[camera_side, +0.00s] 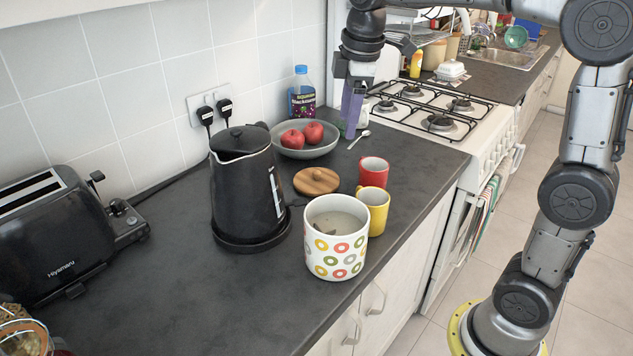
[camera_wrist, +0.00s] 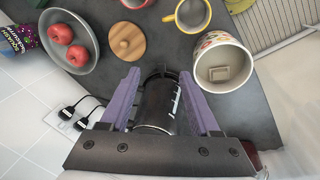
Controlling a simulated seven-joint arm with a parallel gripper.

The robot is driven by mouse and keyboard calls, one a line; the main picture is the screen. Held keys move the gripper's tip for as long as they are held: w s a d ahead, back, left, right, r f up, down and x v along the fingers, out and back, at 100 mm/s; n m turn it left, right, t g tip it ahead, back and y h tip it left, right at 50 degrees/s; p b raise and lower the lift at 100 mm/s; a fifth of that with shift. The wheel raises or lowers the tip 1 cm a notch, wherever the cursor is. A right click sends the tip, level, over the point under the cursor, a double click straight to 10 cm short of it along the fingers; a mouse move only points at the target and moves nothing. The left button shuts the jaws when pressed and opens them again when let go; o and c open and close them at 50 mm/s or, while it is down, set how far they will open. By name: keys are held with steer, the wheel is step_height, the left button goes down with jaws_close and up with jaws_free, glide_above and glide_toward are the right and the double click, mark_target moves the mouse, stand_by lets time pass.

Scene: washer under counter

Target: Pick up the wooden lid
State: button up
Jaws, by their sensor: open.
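The wooden lid (camera_side: 317,183), round with a small knob, lies flat on the dark counter between the kettle and the red mug. It also shows near the top in the wrist view (camera_wrist: 126,42). My gripper (camera_side: 351,128) has purple fingers; it is open and empty, raised above the counter behind the lid, near the bowl and hob. In the wrist view its fingertips (camera_wrist: 159,74) are spread apart, with the lid beyond the left finger. The white canister (camera_side: 334,252) with coloured rings stands open in front of the lid.
The black kettle (camera_side: 245,190) stands left of the lid. A red mug (camera_side: 374,171) and yellow mug (camera_side: 376,211) stand right of it. A bowl (camera_side: 308,150) with two apples and a bottle (camera_side: 302,94) are behind. A toaster (camera_side: 60,235) is far left.

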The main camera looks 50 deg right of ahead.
steer(key=w+d+f+n+g, duration=0.1)
steer(key=w+d+f+n, duration=0.25)
steer(key=w, duration=0.55)
steer(key=n+g, duration=0.1)
steer(key=n, duration=0.2)
glide_toward(316, 172)
steer(key=f, duration=0.5)
steer(key=d+f, duration=0.1)
steer(key=f, duration=0.2)
steer(key=shift+w+f, duration=0.1)
steer(key=shift+f, duration=0.2)
jaws_close()
